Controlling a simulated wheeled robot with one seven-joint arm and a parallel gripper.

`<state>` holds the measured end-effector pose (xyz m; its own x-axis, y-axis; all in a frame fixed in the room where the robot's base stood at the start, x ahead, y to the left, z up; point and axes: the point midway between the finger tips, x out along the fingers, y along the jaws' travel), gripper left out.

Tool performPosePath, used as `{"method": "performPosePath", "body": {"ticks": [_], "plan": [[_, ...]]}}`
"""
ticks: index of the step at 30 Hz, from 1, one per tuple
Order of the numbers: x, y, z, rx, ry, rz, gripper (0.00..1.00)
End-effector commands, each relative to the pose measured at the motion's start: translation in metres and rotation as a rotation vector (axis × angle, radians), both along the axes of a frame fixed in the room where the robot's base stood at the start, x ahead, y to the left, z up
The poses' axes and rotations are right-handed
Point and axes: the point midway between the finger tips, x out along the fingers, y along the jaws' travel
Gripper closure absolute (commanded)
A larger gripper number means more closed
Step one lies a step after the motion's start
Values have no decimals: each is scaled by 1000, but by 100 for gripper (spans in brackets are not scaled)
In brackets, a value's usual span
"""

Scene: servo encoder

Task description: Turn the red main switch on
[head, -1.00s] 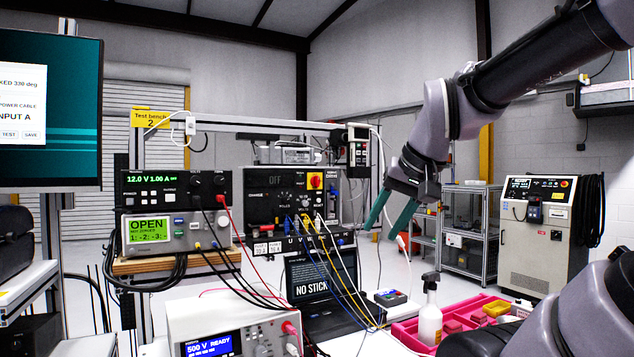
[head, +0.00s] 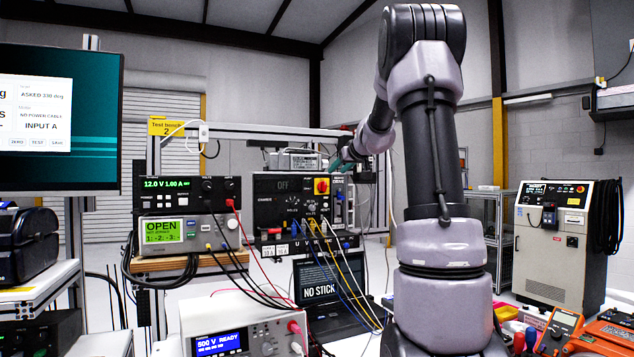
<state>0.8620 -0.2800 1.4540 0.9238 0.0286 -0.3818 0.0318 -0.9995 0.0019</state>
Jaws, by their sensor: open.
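The red main switch (head: 321,186) is a red knob on a yellow plate, at the upper right of the black drive unit's front panel (head: 287,200). The small display above the panel's left part reads OFF. My gripper (head: 339,166) has green fingers and is just right of and above the red switch in the picture. It looks apart from the switch, though the depth between them is hard to judge. The fingers are small and partly hidden by my own wrist. They are open and hold nothing that I can see.
Coloured cables (head: 325,240) hang from the drive unit's lower front to the bench. A power supply (head: 178,190) and a meter reading OPEN (head: 162,231) stand left of it. A white 500 V tester (head: 235,330) is in front. A laptop (head: 318,283) sits below the unit.

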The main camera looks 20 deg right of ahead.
Motion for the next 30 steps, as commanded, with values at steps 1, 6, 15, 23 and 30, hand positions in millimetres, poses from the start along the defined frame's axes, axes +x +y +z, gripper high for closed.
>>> {"method": "performPosePath", "body": {"ticks": [1,6,15,23,30], "plan": [[5,0,-3,-1,1,1,54],[31,2,-14,1,3,3,54],[79,4,-34,2,2,1,54],[95,5,-40,1,2,1,54],[95,5,-40,1,2,1,54]]}}
